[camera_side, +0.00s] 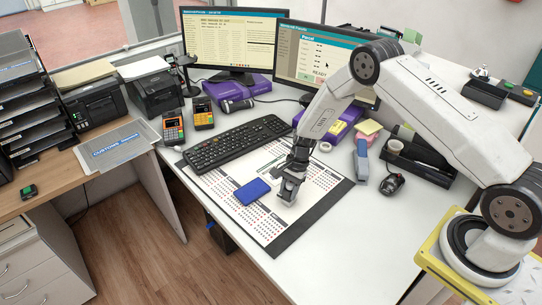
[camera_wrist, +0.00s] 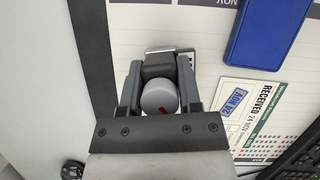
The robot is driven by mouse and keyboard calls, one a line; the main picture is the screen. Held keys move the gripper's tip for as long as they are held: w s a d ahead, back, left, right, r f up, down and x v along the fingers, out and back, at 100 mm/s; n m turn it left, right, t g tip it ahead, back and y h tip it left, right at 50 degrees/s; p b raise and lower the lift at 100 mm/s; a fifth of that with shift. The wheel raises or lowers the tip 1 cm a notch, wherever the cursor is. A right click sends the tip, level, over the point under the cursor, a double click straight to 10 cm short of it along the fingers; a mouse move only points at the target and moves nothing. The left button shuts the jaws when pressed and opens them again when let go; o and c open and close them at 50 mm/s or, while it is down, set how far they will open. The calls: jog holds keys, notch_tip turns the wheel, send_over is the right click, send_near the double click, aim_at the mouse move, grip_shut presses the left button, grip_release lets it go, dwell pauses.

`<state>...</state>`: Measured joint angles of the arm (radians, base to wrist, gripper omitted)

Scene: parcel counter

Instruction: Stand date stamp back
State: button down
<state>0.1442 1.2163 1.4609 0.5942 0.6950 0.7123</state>
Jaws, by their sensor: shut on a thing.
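My gripper (camera_side: 291,183) is low over the white calendar desk mat (camera_side: 300,216), just right of a blue pad (camera_side: 252,191). It is shut on the date stamp, which shows in the wrist view as a round grey knob with a red mark (camera_wrist: 159,99) above a dark body (camera_wrist: 158,68). The two fingers lie on either side of it. The stamp looks upright. Its lower end is hidden, so I cannot tell whether it touches the mat. The blue pad also shows in the wrist view (camera_wrist: 268,30). Beside it is a paper marked RECEIVED (camera_wrist: 254,105).
A black keyboard (camera_side: 237,143) lies behind the mat. To the right are a blue-grey stapler-like thing (camera_side: 361,160), a small dark object (camera_side: 392,184) and a black tray (camera_side: 438,177) with a cup (camera_side: 395,147). The white desk is clear in front of the mat's right side.

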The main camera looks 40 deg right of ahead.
jog(key=shift+c, duration=1)
grip_release()
jog(key=shift+r, duration=0.1)
jog(key=v, duration=0.7)
jog(key=shift+r, duration=0.3)
jog(key=shift+d, duration=0.15)
